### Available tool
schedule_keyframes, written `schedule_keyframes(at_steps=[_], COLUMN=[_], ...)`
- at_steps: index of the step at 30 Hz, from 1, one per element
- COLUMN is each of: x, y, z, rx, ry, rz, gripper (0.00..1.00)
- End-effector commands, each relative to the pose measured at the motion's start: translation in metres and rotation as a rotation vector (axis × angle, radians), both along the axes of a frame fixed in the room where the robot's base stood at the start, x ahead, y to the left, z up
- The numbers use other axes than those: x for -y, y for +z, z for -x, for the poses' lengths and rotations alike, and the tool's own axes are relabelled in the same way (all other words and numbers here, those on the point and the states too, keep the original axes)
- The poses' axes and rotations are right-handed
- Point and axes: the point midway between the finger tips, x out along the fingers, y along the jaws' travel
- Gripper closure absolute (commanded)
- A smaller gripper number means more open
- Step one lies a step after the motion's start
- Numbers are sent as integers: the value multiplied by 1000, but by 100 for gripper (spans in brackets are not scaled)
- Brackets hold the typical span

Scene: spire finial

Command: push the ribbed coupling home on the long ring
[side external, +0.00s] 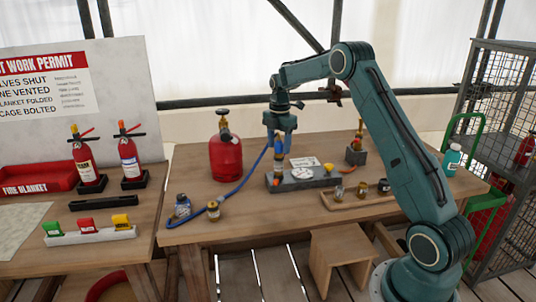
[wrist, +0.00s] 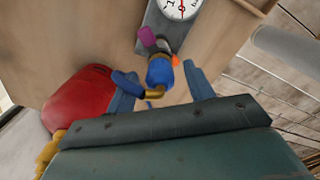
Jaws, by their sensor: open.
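A grey block (side external: 303,178) with a round white gauge stands on the wooden bench. It also shows at the top of the wrist view (wrist: 154,22). An upright fitting (side external: 278,162) rises from the block's left end. In the wrist view it has a blue body (wrist: 160,72), a brass elbow (wrist: 154,92) and purple and orange parts beside it. My gripper (side external: 282,146) is open above the fitting. In the wrist view its blue fingers (wrist: 160,86) stand apart on either side of the blue body. I cannot tell which part is the ribbed coupling or the long ring, nor their seating.
A red gas cylinder (side external: 226,160) stands close left of the gripper. A blue hose (side external: 243,183) runs from the fitting to the bench's front left. A tray of small fittings (side external: 352,198) lies right of the block. A brass-topped fitting (side external: 356,155) stands behind.

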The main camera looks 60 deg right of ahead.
Motion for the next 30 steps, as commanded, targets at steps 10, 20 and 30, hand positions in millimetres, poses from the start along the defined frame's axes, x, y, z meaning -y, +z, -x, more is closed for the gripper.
schedule_keyframes(at_steps=[10, 20, 30], x=[0, 1, 0], y=[36, 93, 130], z=[-1, -1, 0], rx=[4, 4, 2], ry=[0, 0, 0], rz=[2, 3, 1], gripper=[47, 47, 47])
